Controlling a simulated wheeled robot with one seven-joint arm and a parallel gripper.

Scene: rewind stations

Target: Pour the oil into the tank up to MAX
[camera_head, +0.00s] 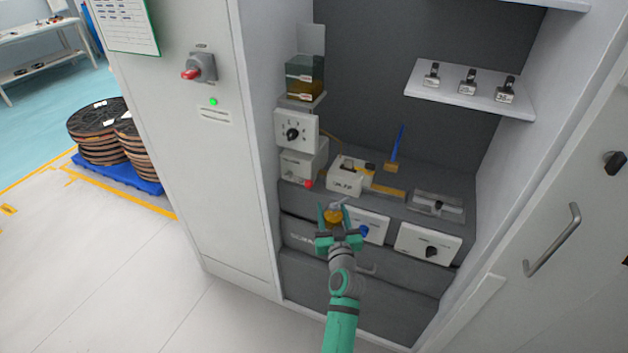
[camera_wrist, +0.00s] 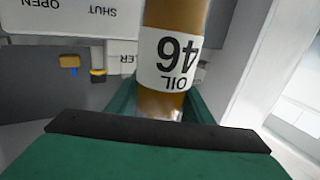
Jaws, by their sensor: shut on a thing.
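My gripper (camera_head: 336,222) is shut on an amber oil bottle (camera_head: 332,215), in front of the cabinet's lower grey ledge. In the wrist view the bottle (camera_wrist: 176,55) stands between the fingers of my gripper (camera_wrist: 165,110). Its white label reads OIL 46, upside down in that view, and the bottle's ends are out of that view or hidden. A see-through box with amber and dark green bands (camera_head: 304,77), which looks like the tank, sits on a small bracket at the cabinet's left wall. Its level marks are too small to read.
A white dial box (camera_head: 296,131) hangs below the tank. A white labelled block (camera_head: 345,178) and a blue-handled brush (camera_head: 397,145) are on the ledge. A shelf (camera_head: 450,94) with several small items is at upper right. Cabinet walls close in both sides.

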